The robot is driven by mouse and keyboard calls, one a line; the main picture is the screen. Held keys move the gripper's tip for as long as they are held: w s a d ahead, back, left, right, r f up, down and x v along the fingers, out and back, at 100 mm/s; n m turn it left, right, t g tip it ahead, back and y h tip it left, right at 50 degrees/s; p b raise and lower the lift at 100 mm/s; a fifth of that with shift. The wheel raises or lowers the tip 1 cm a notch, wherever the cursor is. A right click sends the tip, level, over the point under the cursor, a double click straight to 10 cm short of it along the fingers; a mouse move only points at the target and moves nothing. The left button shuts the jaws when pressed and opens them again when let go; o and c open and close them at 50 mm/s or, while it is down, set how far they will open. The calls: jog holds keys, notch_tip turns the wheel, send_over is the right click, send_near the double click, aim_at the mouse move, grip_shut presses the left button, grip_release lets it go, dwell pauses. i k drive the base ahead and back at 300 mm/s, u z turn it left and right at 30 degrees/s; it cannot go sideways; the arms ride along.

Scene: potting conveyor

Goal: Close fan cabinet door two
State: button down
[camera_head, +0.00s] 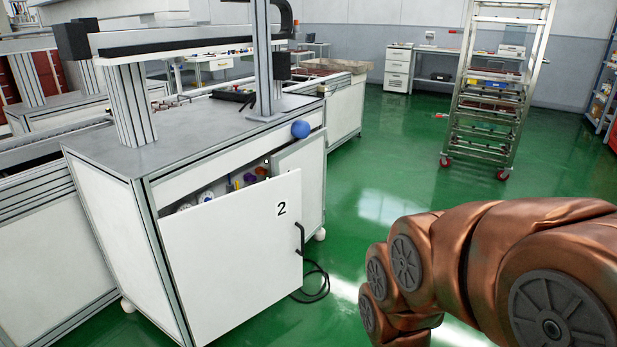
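The fan cabinet door two (232,262) is a white panel with a black "2" near its upper right corner. It stands open, swung outward from the cabinet (110,232), with its hinge side at the left. A black handle (300,238) is on its right edge. Through the gap above the door, several small items show inside. My copper-coloured arm comes in from the right, apart from the door. My gripper is not visible in this view.
A blue ball (300,129) is at the cabinet's top right corner. A black cable (315,284) lies on the floor by the door. A wheeled metal rack (490,95) stands at the back right. The green floor between is mostly clear.

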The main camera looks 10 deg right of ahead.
aim_at(233, 256)
jog(key=u, duration=0.5)
jog(key=i, duration=0.95)
jog(key=u, duration=0.9)
